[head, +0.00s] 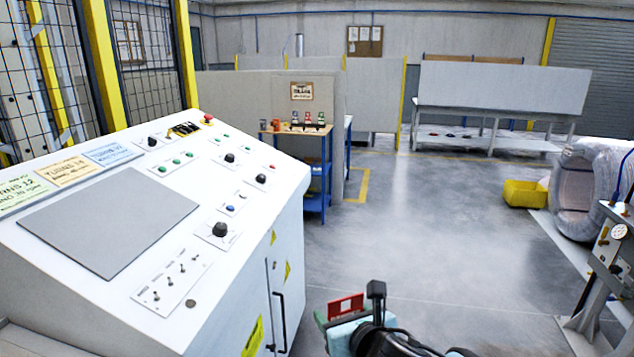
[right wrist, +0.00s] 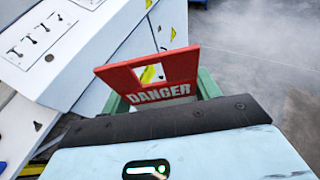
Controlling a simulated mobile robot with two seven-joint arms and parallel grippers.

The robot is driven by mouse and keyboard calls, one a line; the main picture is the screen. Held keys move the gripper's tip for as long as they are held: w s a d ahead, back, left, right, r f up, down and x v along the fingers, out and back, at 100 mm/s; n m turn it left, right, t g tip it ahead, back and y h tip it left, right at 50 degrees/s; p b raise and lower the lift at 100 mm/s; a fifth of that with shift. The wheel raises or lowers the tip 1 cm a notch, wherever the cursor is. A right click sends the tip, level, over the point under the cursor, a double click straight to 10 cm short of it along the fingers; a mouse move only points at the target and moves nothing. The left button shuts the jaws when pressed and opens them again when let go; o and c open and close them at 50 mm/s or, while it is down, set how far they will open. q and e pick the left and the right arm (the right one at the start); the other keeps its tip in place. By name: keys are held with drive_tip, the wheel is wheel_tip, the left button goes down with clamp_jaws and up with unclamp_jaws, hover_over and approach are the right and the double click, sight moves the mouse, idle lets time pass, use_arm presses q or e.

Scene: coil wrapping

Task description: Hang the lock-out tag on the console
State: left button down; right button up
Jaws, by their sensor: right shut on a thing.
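The lock-out tag (head: 347,304) is a red plate with a window cut in it. In the right wrist view the tag (right wrist: 120,78) reads "DANGER" and stands nearly upright. My right gripper (head: 342,318) is shut on it; its green fingers flank the tag's lower part in the right wrist view. The white console (head: 255,185) stands to the left with a sloped top of knobs, coloured buttons and switches. A red button (head: 208,119) and a black-and-yellow fitting (head: 183,130) sit at its far edge. The tag is held apart from the console, right of its front door. My left gripper is out of view.
A blue-framed cart (head: 318,175) with small items stands beyond the console. A machine post with a gauge (head: 618,232) is nearer. The floor between is clear.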

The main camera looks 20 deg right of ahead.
idle(0.6)
drive_tip(key=s+f, duration=0.8)
drive_tip(key=s, duration=0.1)
drive_tip(key=shift+s+f, duration=0.3)
drive_tip(key=shift+f, duration=0.05)
drive_tip(key=shift+s+d, duration=0.1)
drive_tip(key=shift+d, duration=0.05)
